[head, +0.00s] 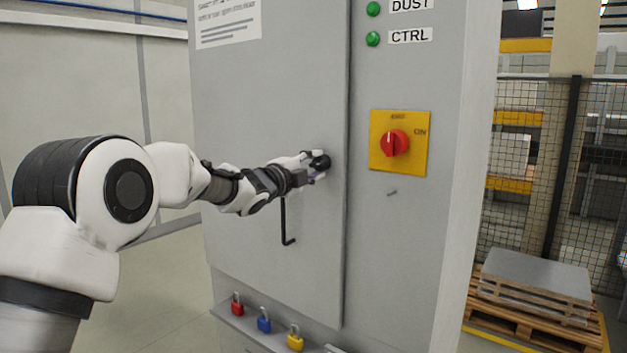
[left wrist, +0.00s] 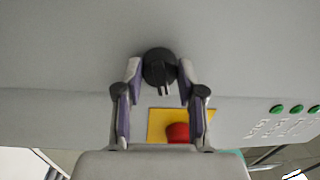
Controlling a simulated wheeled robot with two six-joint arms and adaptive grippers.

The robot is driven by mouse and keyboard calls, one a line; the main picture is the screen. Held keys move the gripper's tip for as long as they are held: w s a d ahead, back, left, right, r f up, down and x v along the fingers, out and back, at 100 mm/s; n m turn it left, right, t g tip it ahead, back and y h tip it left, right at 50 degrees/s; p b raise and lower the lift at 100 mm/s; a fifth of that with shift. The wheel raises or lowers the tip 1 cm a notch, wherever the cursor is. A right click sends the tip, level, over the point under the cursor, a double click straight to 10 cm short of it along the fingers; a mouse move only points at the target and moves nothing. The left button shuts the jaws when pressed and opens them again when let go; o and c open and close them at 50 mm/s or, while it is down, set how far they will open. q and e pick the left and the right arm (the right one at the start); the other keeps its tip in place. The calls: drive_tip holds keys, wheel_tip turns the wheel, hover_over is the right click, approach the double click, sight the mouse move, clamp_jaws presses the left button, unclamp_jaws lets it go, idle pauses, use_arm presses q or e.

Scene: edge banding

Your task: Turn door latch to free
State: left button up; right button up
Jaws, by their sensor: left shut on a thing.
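The door latch is a black round knob (head: 321,161) on the grey cabinet door (head: 265,90), near the door's right edge. My left gripper (head: 312,168) is at the latch, its fingers on either side of it. In the left wrist view the latch (left wrist: 160,68) sits between the fingertips of my left gripper (left wrist: 159,75), which is shut on it. The fingers partly hide the latch in the head view. My right gripper is in neither view.
A red rotary switch (head: 395,143) on a yellow plate is right of the door, below green lamps (head: 373,39). A black bent rod (head: 284,225) hangs below my gripper. Red, blue and yellow padlocks (head: 264,320) stand on a ledge. A loaded pallet (head: 535,285) is at right.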

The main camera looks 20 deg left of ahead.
use_arm(q)
drive_tip(key=shift+f+m+b, duration=0.1)
drive_tip(key=shift+m+b, duration=1)
drive_tip(key=shift+m, duration=0.6)
drive_tip(key=o, duration=1.1)
drive_tip(key=shift+o, duration=0.2)
drive_tip(key=r+v, duration=0.1)
drive_tip(key=v, duration=1.1)
drive_tip(key=shift+f, duration=0.4)
